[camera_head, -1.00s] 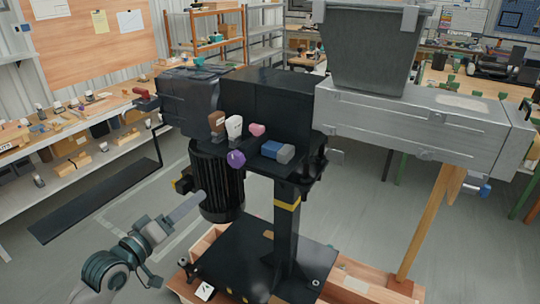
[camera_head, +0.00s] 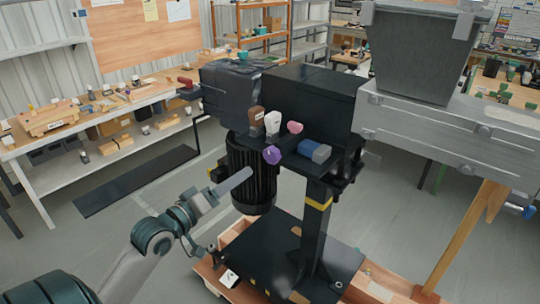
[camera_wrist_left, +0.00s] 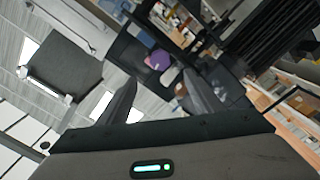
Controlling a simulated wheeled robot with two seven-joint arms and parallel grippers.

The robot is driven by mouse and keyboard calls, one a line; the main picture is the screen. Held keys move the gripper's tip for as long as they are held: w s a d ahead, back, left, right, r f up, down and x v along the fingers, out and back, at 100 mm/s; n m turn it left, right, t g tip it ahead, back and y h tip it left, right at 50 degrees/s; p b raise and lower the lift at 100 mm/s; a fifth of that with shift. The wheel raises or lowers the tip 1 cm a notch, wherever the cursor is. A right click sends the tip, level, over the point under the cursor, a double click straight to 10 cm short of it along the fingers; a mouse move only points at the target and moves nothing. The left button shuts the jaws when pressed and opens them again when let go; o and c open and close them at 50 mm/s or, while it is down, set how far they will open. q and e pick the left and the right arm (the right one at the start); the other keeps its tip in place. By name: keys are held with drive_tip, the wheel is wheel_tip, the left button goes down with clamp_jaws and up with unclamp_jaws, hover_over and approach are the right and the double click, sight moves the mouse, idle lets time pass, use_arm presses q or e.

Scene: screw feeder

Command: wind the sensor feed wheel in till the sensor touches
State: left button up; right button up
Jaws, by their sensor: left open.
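The dark screw-feeder machine (camera_head: 305,100) stands in the middle of the head view. A row of small coloured parts sits on its front: a brown one (camera_head: 256,117), a white one (camera_head: 272,123), a pink one (camera_head: 295,127), a round purple one (camera_head: 272,155) and a blue-and-grey block (camera_head: 314,150). I cannot tell which is the feed wheel or the sensor. My left gripper (camera_head: 240,178) is in front of the ribbed motor, below and left of the purple part. In the left wrist view its dark fingers (camera_wrist_left: 160,92) are apart and empty; the purple part (camera_wrist_left: 159,60) shows beyond them.
The ribbed black motor (camera_head: 252,175) hangs close to my left gripper. A grey hopper (camera_head: 420,50) and grey trough (camera_head: 460,135) extend right. A post (camera_head: 316,220) rises from the base plate below.

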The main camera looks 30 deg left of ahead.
sight(270, 157)
use_arm(q)
drive_tip(key=w+p, duration=0.1)
drive_tip(key=w, duration=0.4)
drive_tip(key=w+p, duration=0.1)
drive_tip(key=w, duration=0.3)
drive_tip(key=w+d+p, duration=0.1)
drive_tip(key=w+p, duration=0.1)
drive_tip(key=w, duration=0.3)
drive_tip(key=shift+w+d, duration=0.1)
drive_tip(key=shift+w, duration=0.25)
drive_tip(key=c, duration=1.1)
drive_tip(key=shift+o, duration=0.2)
drive_tip(key=shift+m, duration=0.4)
drive_tip(key=m, duration=0.4)
drive_tip(key=shift+p, duration=0.35)
drive_tip(key=m, duration=0.5)
drive_tip(key=shift+m+p, duration=0.3)
drive_tip(key=m, duration=0.4)
drive_tip(key=shift+m, duration=0.3)
drive_tip(key=m, duration=0.5)
